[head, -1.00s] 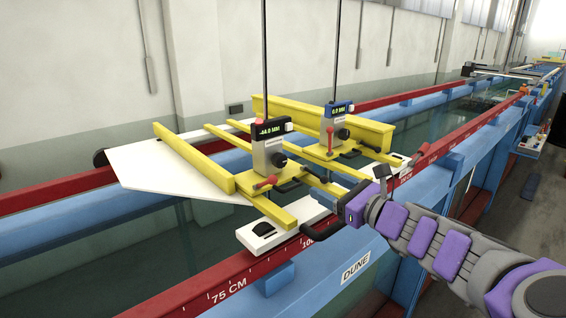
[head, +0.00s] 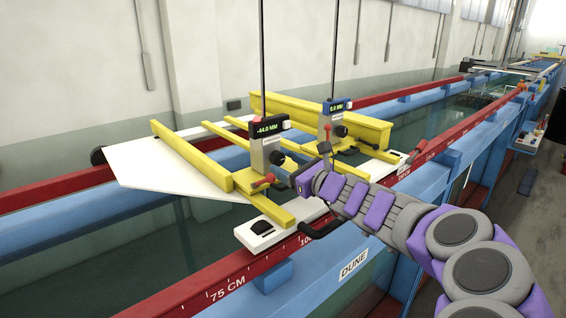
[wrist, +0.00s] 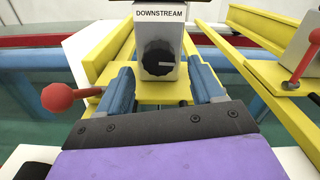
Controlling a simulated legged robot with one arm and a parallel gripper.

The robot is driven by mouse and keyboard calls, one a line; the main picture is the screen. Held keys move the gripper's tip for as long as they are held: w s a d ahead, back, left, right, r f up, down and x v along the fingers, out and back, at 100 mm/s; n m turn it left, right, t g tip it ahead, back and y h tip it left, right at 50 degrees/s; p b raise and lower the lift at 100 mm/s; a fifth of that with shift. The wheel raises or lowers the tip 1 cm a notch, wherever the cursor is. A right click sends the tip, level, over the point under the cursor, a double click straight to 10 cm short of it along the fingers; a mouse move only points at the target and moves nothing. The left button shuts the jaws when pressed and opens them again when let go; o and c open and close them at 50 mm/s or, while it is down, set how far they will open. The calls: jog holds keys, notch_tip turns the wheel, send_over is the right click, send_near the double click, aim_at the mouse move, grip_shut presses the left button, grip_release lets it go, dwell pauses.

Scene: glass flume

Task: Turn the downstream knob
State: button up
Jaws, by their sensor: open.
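The downstream knob (wrist: 159,58) is a black round knob with a pale pointer line, on a grey gauge body under a "DOWNSTREAM" label (wrist: 161,13). In the head view, the knob (head: 277,158) is on the left gauge (head: 266,150), whose display reads -44.0 MM. My gripper (wrist: 163,82) is open and empty in the wrist view. Its two blue fingers point toward the gauge, one at each side, with the knob between and beyond their tips. In the head view, my gripper (head: 293,175) is just right of the left gauge; its fingers are mostly hidden.
A red ball lever (wrist: 57,97) sticks out left of the fingers. A second gauge (head: 336,122), reading 0.0 MM, stands to the right with its red lever (wrist: 305,60). Yellow rails (head: 270,203) and a white carriage plate (head: 255,236) surround the gauges on the red flume rail (head: 230,285).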

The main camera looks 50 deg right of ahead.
aim_at(274, 150)
jog(key=shift+w+d, duration=0.2)
jog(key=shift+w, duration=1.15)
jog(key=shift+c, duration=0.4)
jog(key=c, duration=1)
jog(key=shift+n, duration=0.3)
jog(key=shift+n+b, duration=0.8)
jog(key=shift+b, duration=0.2)
jog(key=shift+d+n+b, duration=0.1)
jog(key=shift+n+b, duration=1.2)
jog(key=shift+n, duration=0.6)
